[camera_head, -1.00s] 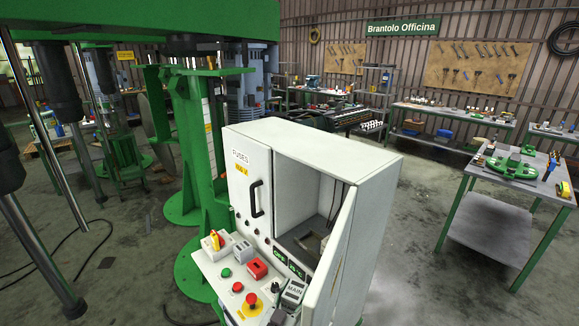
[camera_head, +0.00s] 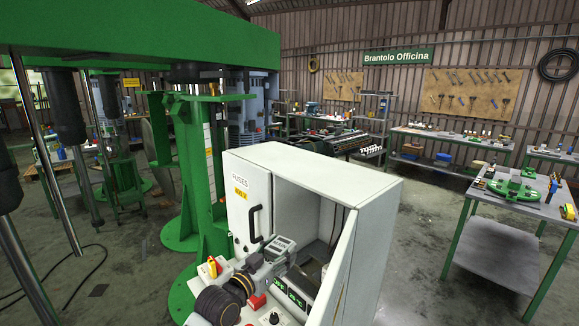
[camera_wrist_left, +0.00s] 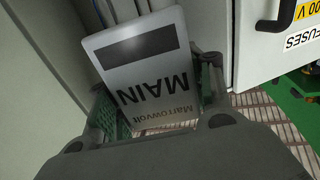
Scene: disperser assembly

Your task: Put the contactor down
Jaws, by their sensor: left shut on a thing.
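The contactor (camera_wrist_left: 140,75) is a light grey block marked MAIN and Marrowvolt, with a dark band at one end. My left gripper (camera_wrist_left: 160,103) is shut on it, with one finger on each side in the left wrist view. In the head view, my left gripper (camera_head: 268,262) holds the contactor (camera_head: 284,244) in front of the open white cabinet (camera_head: 305,165), near its opening. The contactor's underside is hidden, and I cannot tell whether it touches anything. My right gripper is not in view.
A panel with a yellow-red switch (camera_head: 211,267) and other controls lies below, partly covered by my left arm. A green-legged table (camera_head: 500,210) stands at the right.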

